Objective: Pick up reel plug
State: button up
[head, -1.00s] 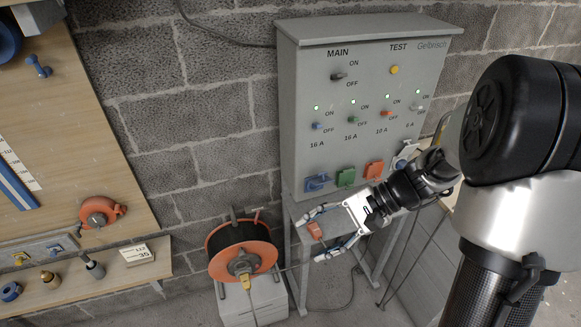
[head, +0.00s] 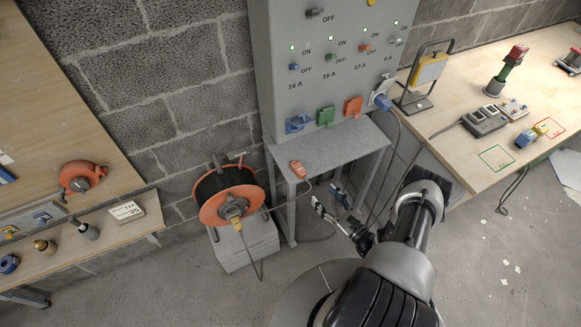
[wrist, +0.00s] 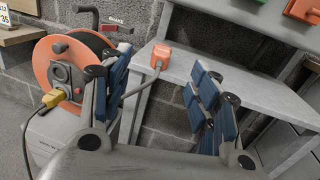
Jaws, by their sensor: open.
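The orange reel plug (head: 298,169) lies at the front left corner of the grey shelf (head: 335,150) under the power panel. In the wrist view the plug (wrist: 160,57) shows beyond and between my fingers, with its grey cable hanging over the shelf's edge. My gripper (head: 328,198) is open and empty, below and to the right of the plug in the head view. In the wrist view its blue-padded fingers (wrist: 157,82) stand wide apart, not touching the plug. The cable reel (head: 226,197) with orange flanges stands left of the shelf; its left finger partly hides it in the wrist view.
The panel (head: 335,75) stands above the shelf, with blue, green (head: 326,117) and orange sockets (head: 353,106). The reel rests on a pale box (head: 245,243). A yellow plug (head: 236,224) sits in the reel. A wooden workbench (head: 470,150) is at right.

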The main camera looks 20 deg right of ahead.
aim_at(304, 175)
jog(key=shift+m+h, duration=0.6)
jog(key=w+a+b, duration=0.1)
jog(key=w, duration=0.4)
jog(key=w+f+b, duration=0.1)
jog(key=w, duration=0.4)
jog(key=w+a+f+b, duration=0.1)
jog(key=w, duration=0.5)
jog(key=shift+a+f, duration=0.1)
jog(key=shift+a, duration=0.25)
jog(key=shift+c, duration=0.5)
jog(key=c, duration=1)
